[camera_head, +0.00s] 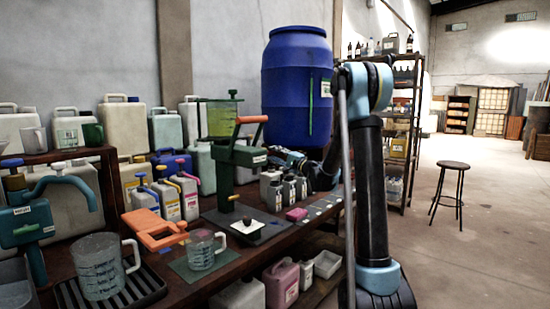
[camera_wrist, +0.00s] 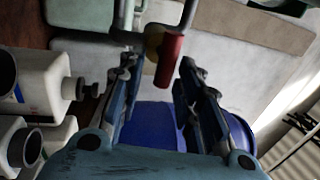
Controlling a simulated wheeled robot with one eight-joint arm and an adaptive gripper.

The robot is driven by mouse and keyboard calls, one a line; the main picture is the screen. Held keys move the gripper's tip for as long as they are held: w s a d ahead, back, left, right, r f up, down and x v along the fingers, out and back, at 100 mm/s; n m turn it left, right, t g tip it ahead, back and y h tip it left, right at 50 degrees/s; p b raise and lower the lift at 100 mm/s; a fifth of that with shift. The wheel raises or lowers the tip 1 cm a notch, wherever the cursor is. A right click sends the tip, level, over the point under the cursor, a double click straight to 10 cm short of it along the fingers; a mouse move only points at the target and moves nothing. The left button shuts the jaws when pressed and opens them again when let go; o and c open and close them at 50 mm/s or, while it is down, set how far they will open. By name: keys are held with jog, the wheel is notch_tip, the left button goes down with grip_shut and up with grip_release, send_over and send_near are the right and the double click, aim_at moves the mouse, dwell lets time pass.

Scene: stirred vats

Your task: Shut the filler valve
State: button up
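The green filler (camera_head: 226,165) stands on the bench in the head view, with a clear hopper (camera_head: 222,120) of yellow-green liquid and an orange-handled lever (camera_head: 252,120). My gripper (camera_head: 282,157) reaches in from the right, just behind the filler and partly hidden by it. In the wrist view my gripper (camera_wrist: 158,66) is open, its fingers apart. A red handle (camera_wrist: 171,62) with a yellow part beside it lies between or just beyond the fingertips; contact cannot be told. I cannot tell for sure whether it belongs to the filler valve.
A large blue drum (camera_head: 296,85) stands behind my arm and shows below the fingers in the wrist view (camera_wrist: 150,125). Grey bottles (camera_head: 289,190) stand close to the gripper. A measuring jug (camera_head: 203,250) and an orange tool (camera_head: 153,229) are at the bench front. Open floor lies right.

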jog(key=shift+s, duration=0.15)
jog(key=v, duration=1.1)
jog(key=shift+s+d, duration=0.25)
jog(key=shift+d, duration=0.05)
jog(key=shift+f, duration=0.1)
jog(key=s+f+n+g+h, duration=0.3)
jog(key=s+f, duration=0.2)
jog(key=s, duration=0.7)
jog(key=s+f+n+g+h, duration=0.3)
jog(key=s+f+g, duration=0.1)
jog(key=s, duration=0.7)
jog(key=s+d+f+n+g+h, duration=0.1)
jog(key=s+d+f+h, duration=0.4)
jog(key=s+d, duration=0.3)
jog(key=s+d+f+n+g+h, duration=0.1)
jog(key=s+d+f+h, duration=0.4)
jog(key=s, duration=1)
jog(key=d+f+g, duration=0.1)
jog(key=d+f, duration=0.2)
jog(key=shift+d+f, duration=0.25)
jog(key=shift+f, duration=0.1)
